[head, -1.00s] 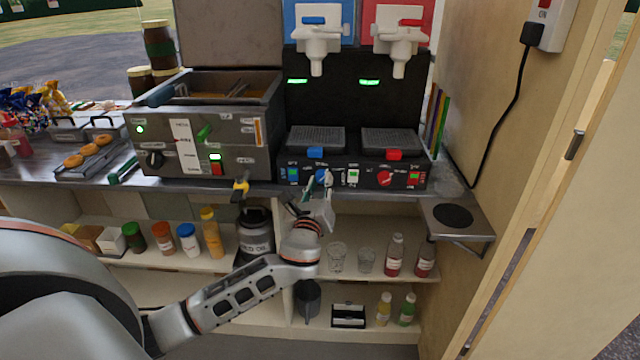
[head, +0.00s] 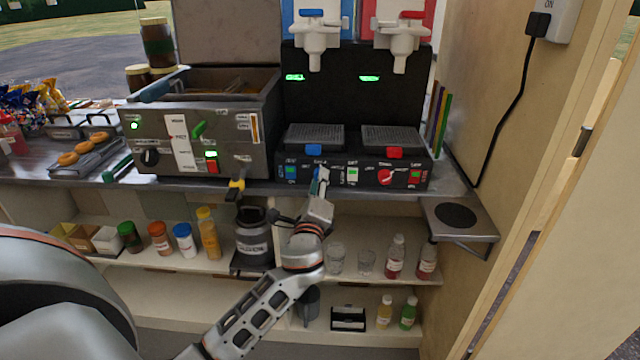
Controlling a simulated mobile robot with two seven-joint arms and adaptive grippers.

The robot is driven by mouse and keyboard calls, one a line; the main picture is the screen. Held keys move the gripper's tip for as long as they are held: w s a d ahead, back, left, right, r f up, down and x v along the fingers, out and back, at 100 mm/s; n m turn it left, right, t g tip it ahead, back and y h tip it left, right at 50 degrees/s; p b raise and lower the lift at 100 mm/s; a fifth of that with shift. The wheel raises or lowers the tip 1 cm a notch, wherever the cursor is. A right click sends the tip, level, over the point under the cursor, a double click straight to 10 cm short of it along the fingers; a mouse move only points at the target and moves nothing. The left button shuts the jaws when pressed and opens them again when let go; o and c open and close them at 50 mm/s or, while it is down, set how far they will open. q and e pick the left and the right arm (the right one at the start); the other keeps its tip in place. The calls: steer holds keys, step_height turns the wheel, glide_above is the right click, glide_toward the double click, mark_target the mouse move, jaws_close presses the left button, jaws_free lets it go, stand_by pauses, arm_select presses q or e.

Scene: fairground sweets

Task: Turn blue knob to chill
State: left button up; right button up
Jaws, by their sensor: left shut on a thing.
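The slush machine (head: 340,166) stands on the counter, with a blue side on the left and a red side on the right. The blue knob (head: 321,174) is on the left part of its front panel. It is mostly covered by my gripper, so its pointer setting cannot be read. My left gripper (head: 319,184) reaches up to the panel from below and is shut on the blue knob. The red knob (head: 386,177) shows plainly on the right part of the panel. My right gripper is not in view.
A steel fryer (head: 200,145) stands left of the machine, with a yellow-handled item (head: 237,187) at its front edge. Below, a shelf holds a dark canister (head: 253,240), glasses (head: 336,258) and bottles (head: 395,258). A wooden wall (head: 480,110) closes the right side.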

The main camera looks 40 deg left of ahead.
arm_select(q)
steer(key=shift+f, duration=0.15)
stand_by(0.3)
steer(key=o, duration=1.1)
